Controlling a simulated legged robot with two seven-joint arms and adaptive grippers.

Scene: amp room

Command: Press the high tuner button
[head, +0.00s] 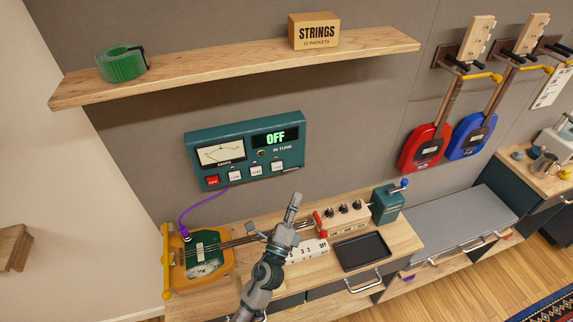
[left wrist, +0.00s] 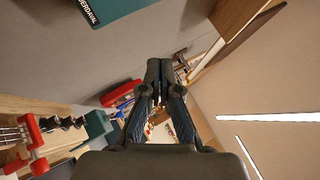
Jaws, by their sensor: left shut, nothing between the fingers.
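The tuner (head: 246,150) is a teal box on the grey wall, below the shelf. It has a needle meter, a display reading OFF, a red button (head: 212,181) and three white buttons in a row. The rightmost white button (head: 277,167) is likely the high one, but its label is too small to read. My left gripper (head: 294,199) is shut and empty, below and right of the tuner, apart from it. In the left wrist view its fingers (left wrist: 158,68) are together. A teal panel corner, likely the tuner (left wrist: 112,8), shows there at the top. My right gripper is out of view.
A wooden shelf (head: 215,70) juts out above the tuner. Below are an orange guitar (head: 203,262) with a purple cable to the tuner, a box with knobs (head: 343,215) and a black tray (head: 362,251). Red and blue guitars hang at right.

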